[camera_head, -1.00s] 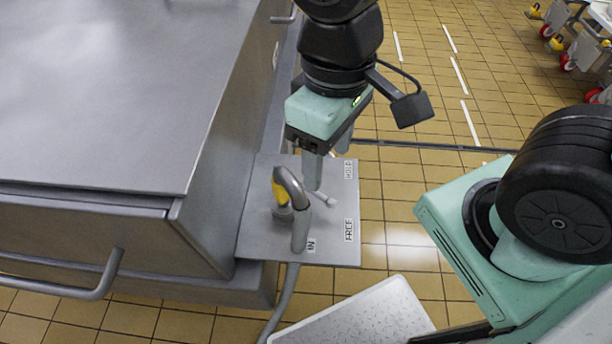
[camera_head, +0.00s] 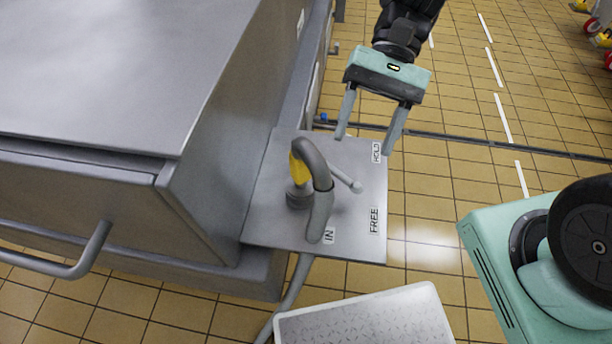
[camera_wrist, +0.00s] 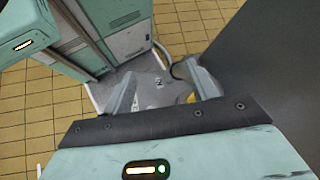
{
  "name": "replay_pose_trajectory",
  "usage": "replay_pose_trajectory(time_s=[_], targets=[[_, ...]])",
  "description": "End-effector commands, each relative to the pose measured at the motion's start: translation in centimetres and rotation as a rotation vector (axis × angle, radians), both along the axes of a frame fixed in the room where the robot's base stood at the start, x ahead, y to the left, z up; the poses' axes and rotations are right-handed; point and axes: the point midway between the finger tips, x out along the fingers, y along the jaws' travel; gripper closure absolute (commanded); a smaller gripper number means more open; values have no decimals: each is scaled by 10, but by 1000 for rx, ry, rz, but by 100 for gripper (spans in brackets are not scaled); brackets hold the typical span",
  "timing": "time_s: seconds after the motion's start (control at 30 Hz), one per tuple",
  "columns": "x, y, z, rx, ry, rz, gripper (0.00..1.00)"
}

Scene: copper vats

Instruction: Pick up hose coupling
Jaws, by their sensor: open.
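A grey curved hose piece (camera_head: 322,180), which looks like the hose coupling, stands on a grey metal plate (camera_head: 268,222). A yellow part (camera_head: 299,168) shows at its bend, above a round grey base. A thin lever (camera_head: 345,179) with a ball tip points right from beside it. The plate has labels IN, FREE and HOLD. My gripper (camera_head: 364,145) is open and empty above the plate's far right side, near the HOLD label, apart from the coupling. In the wrist view my spread fingers (camera_wrist: 160,75) hide much of the plate; a bit of yellow shows beside the right finger.
A large grey metal vat housing (camera_head: 100,80) with a bar handle (camera_head: 85,258) stands at left against the plate. A hose (camera_head: 293,290) hangs below the plate. A light textured panel (camera_head: 365,318) lies in front.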

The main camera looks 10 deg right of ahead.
Motion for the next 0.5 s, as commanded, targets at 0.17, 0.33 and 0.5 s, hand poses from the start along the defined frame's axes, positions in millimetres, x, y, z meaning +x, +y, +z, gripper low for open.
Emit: replay_pose_trajectory(time_s=[0.17, 0.33, 0.5], targets=[[48, -19, -75, 122, 318, -324, 42], [89, -45, -120, 260, 546, -562, 42], [111, -65, -143, 347, 658, -683, 42]])
